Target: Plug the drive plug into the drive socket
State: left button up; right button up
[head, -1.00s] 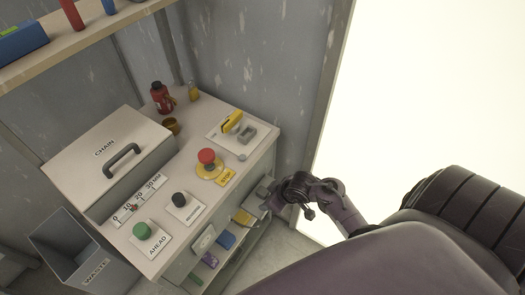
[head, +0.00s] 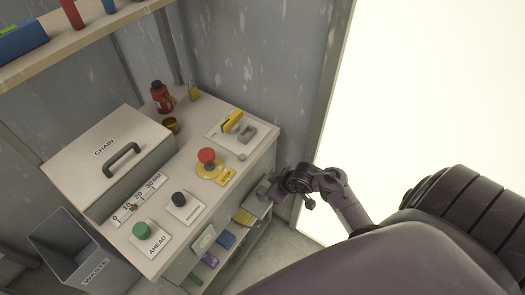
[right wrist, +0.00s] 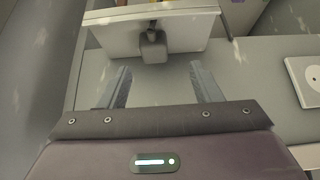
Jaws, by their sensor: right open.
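My right gripper (head: 268,190) is beside the bench's right side, below its top. In the right wrist view its two fingers (right wrist: 160,84) are apart with nothing between them. Ahead of them is a grey block (right wrist: 152,46) with a dark stub on top, against a pale panel; it may be the drive plug, but I cannot tell for sure. A white plate with a round face (right wrist: 306,78), seemingly the drive socket, is cut off at the right edge. A similar plate (head: 204,240) is on the bench front in the head view. My left gripper is out of view.
The bench top (head: 190,160) holds the chain box (head: 105,150), a red stop button (head: 207,156), green and black knobs, a yellow lever (head: 232,121) and a red bottle (head: 161,97). Coloured items lie on the shelf below. A waste bin (head: 60,250) stands left.

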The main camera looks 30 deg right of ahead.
aim_at(263, 191)
jog(key=x, duration=0.5)
jog(key=shift+w+d+f+b, duration=0.1)
jog(key=shift+d+f+b, duration=0.05)
jog(key=shift+d+b, duration=0.2)
jog(key=c, duration=1)
